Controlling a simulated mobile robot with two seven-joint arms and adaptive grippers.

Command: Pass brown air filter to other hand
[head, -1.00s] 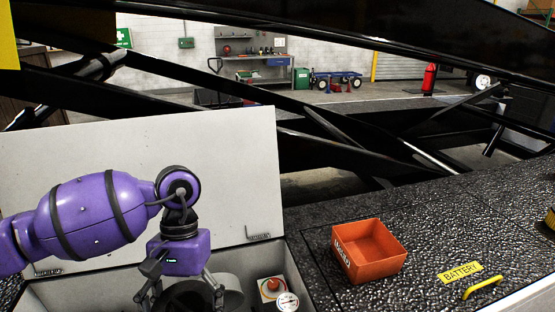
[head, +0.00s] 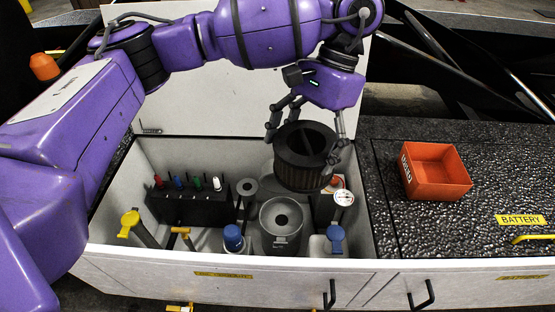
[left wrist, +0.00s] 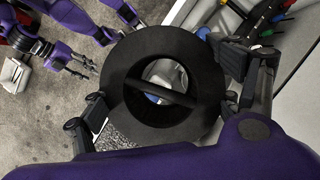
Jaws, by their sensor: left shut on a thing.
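The brown air filter (head: 299,174) is a dark, pleated round cylinder with a wide ring and a bar across its top. My left gripper (head: 303,146) is shut on it, with fingers on opposite sides, and holds it over the open storage box (head: 130,262). In the left wrist view the filter (left wrist: 205,105) fills the middle as a black ring, between the left gripper's fingers (left wrist: 165,112). At the upper left of that view, purple arm parts and grey fingers of my right gripper (left wrist: 85,66) show, apart from the filter. Its opening is unclear. The head view does not show it.
The box holds a grey canister (head: 281,238), a blue-capped item (head: 233,238), a white gauge (head: 343,197) and a rack of coloured-handled tools (head: 187,206). An orange bin (head: 436,172) stands on the black textured deck at right. The lid (head: 200,105) stands open behind.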

